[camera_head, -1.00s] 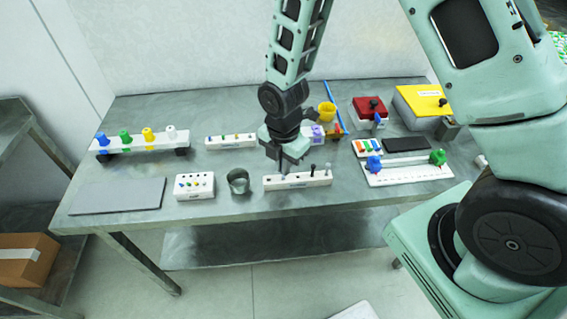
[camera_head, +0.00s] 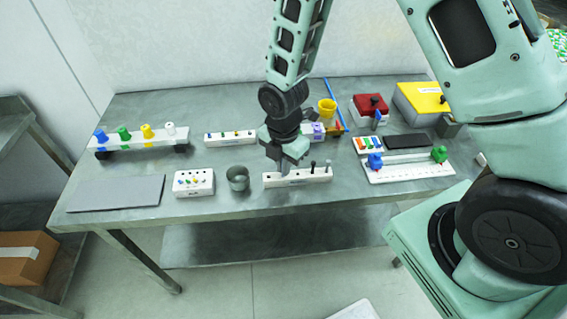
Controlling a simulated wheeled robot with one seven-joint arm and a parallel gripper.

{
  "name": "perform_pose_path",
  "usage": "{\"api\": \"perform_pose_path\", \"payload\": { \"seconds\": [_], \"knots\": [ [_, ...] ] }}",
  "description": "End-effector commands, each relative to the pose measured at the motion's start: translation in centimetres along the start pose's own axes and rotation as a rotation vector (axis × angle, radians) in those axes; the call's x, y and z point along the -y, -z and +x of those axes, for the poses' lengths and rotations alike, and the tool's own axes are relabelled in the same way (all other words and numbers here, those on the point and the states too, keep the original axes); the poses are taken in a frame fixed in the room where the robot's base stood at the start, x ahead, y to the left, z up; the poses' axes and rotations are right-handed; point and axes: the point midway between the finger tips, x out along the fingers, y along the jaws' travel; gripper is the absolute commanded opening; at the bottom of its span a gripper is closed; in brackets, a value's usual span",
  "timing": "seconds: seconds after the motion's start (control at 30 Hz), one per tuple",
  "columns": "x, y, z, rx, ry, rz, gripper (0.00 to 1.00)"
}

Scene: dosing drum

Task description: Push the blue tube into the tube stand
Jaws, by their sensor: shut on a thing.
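My gripper (camera_head: 280,167) points down at the left part of a long white block (camera_head: 318,177) with black pegs, near the front of the table. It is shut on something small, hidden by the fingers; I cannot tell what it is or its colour. I cannot tell whether the fingertips touch the block. No blue tube can be made out for certain. A blue cup-shaped piece (camera_head: 101,136) stands at the left end of a raised white rack (camera_head: 136,143), beside green, yellow and white ones. Which piece is the tube stand is not clear from the view.
A metal cup (camera_head: 238,178) and a white box with coloured knobs (camera_head: 194,182) stand left of my gripper. A grey plate (camera_head: 115,193) lies front left. A white rail with blue and green knobs (camera_head: 410,172) lies right; red (camera_head: 369,109) and yellow boxes (camera_head: 424,98) stand behind.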

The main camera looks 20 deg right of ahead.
Motion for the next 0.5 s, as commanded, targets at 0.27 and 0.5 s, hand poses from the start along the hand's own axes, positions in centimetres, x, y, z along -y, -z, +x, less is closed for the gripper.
{"api": "perform_pose_path", "payload": {
  "seconds": [0.27,0.5],
  "knots": [
    [-0.02,-0.01,0.57,0.0,0.0,-0.001,0.0],
    [-0.01,-0.01,0.54,0.0,0.0,-0.001,0.31]
  ]
}}
